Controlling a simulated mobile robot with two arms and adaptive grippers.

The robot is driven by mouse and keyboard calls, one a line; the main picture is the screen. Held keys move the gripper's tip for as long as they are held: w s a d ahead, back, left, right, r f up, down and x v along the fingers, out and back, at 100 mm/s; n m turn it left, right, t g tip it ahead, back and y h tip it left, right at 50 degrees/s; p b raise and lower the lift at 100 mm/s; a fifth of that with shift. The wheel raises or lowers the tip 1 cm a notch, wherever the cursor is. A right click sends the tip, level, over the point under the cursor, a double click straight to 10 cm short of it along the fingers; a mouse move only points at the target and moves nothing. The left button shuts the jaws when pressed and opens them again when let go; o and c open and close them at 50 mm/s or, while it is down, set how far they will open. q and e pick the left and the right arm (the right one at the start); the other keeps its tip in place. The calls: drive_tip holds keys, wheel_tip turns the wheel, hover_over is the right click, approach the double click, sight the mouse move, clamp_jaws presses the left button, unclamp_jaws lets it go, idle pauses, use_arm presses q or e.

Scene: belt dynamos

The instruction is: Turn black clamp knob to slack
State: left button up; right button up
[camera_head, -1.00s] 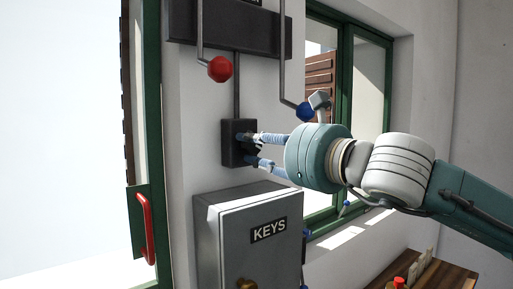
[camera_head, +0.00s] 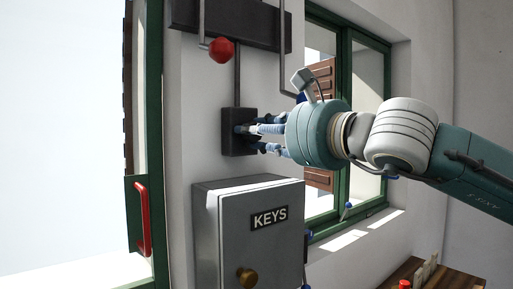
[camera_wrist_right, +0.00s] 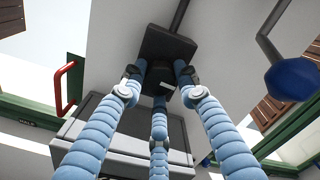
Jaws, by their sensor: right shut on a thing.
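A dark box (camera_head: 228,146) is fixed to the white wall, with a conduit running up from it. My right gripper (camera_head: 256,138) reaches it from the right, its blue ribbed fingers touching the front of the box. In the right wrist view the box (camera_wrist_right: 171,42) shows at the top, and the black knob (camera_wrist_right: 160,76) on its front sits between the fingertips. The right gripper is shut around this knob. The fingers hide most of the knob in the head view, so its marking or angle cannot be read. My left gripper is not in view.
A grey KEYS cabinet (camera_head: 222,235) with a brass knob hangs just below the box. A red ball handle (camera_head: 221,50) and a blue ball handle (camera_wrist_right: 292,79) hang from rods above. A green-framed window (camera_head: 346,110) lies behind my right wrist. A red door handle (camera_head: 143,218) is at left.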

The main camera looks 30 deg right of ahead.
drive_tip(key=n, duration=0.1)
drive_tip(key=n+b, duration=0.1)
drive_tip(key=n, duration=0.1)
drive_tip(key=n+b, duration=0.1)
drive_tip(key=shift+f+n, duration=0.3)
drive_tip(key=n+b, duration=0.1)
drive_tip(key=n, duration=0.3)
drive_tip(key=shift+r+n, duration=0.1)
drive_tip(key=shift+n, duration=0.2)
drive_tip(key=n, duration=0.4)
drive_tip(key=shift+r+n, duration=0.15)
drive_tip(key=shift+n, duration=0.15)
drive_tip(key=shift+r+n+p, duration=0.15)
drive_tip(key=shift+n+p, duration=0.15)
drive_tip(key=shift+n, duration=1.9)
drive_tip(key=shift+r, duration=0.1)
drive_tip(key=o, duration=1.1)
drive_tip(key=shift+o, duration=0.3)
drive_tip(key=shift+d, duration=0.1)
drive_tip(key=shift+s, duration=0.1)
